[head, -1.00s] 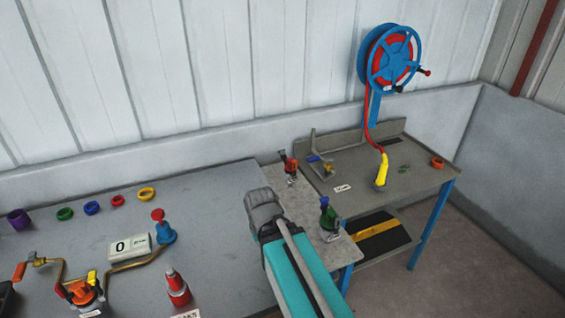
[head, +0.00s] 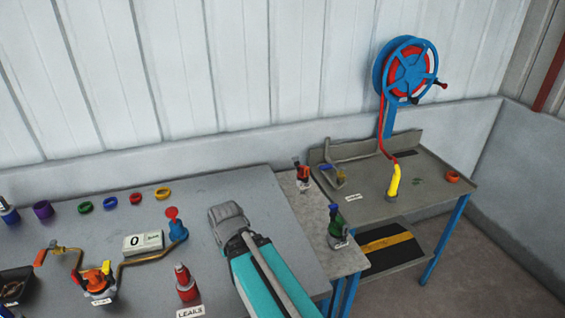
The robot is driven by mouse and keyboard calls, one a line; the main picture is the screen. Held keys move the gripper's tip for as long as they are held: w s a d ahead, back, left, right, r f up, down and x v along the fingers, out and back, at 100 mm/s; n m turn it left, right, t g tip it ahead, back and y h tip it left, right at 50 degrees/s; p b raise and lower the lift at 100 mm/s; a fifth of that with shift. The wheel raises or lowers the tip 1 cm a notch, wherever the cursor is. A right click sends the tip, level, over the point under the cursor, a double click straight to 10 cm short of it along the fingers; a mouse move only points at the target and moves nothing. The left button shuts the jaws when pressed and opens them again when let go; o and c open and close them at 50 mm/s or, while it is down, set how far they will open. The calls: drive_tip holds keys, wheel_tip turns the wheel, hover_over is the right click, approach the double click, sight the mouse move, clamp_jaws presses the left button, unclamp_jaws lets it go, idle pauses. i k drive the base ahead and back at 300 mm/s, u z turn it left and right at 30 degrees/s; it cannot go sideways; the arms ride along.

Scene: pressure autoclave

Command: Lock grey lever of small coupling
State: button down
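A small fixture (head: 336,174) stands on the grey side bench at the right, with a grey upright part, a blue handle and a yellowish piece. It may be the small coupling, but it is too small to tell, and I cannot say which part is its grey lever or how that lever stands. My teal arm reaches up from the bottom edge and ends in a rounded grey part over the large table, left of the fixture and well apart from it. No gripper fingers can be made out.
The large table (head: 130,225) carries coloured rings, a number display (head: 143,242), brass pipes and a red bottle (head: 186,284). A green bottle (head: 337,224) stands near the side bench (head: 425,184).

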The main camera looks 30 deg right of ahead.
sight(295, 158)
drive_tip(key=u, duration=0.05)
drive_tip(key=k, duration=1.1)
drive_tip(key=z, duration=0.5)
drive_tip(key=i, duration=1)
drive_tip(key=u, duration=0.05)
